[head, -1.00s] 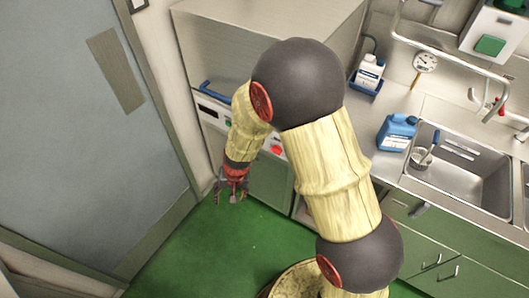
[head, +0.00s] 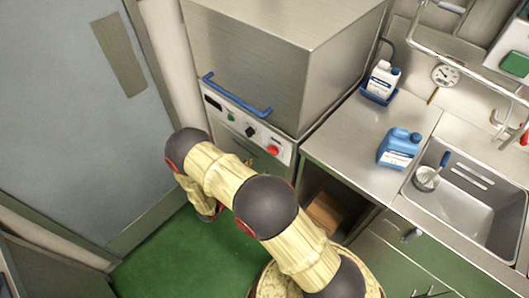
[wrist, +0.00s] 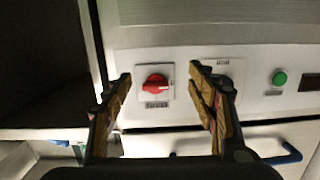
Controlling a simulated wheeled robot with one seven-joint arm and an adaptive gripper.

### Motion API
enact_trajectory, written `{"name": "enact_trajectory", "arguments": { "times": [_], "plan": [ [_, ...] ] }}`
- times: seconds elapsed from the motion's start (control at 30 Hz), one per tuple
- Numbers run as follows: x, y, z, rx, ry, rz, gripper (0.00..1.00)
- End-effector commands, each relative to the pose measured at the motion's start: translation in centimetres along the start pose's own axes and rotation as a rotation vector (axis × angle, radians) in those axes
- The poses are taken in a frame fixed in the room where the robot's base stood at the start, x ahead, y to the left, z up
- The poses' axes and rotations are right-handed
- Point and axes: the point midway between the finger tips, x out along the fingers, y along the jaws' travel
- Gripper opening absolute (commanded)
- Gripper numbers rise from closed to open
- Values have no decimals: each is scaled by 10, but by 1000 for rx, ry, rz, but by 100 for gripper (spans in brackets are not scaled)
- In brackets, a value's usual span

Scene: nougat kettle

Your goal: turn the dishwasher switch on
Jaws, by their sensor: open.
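The dishwasher's red rotary switch (head: 272,150) is at the right end of the pale control panel (head: 238,124). In the wrist view the red switch (wrist: 155,84) sits on a square plate with a small label, its handle lying roughly sideways. My gripper (wrist: 160,72) is open and empty. Its two fingers frame the switch on the left and right, with no visible contact. The exact gap in depth cannot be told. In the head view my arm hides most of the gripper. A black knob (head: 250,131) is beside the switch, partly hidden by the right finger in the wrist view.
A green button (head: 231,117) and a dark display (head: 212,102) are farther left on the panel. A blue bar handle (head: 238,97) juts out above it. The counter with a blue jug (head: 399,148) and sink (head: 470,205) is at right. Green floor (head: 165,255) lies below.

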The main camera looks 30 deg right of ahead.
Motion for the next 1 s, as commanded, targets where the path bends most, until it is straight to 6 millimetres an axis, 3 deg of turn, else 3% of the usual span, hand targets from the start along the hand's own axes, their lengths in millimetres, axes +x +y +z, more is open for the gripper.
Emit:
{"name": "enact_trajectory", "arguments": {
  "times": [0.1,0.2,0.37,0.7,1.0],
  "plan": [
    [-1,8,-26,-1,98,29,58],
    [-1,8,-36,-2,133,29,58],
    [14,9,-39,-3,139,31,58],
    [63,10,-45,-2,136,29,58],
    [75,10,-47,-3,136,26,58]
  ]
}}
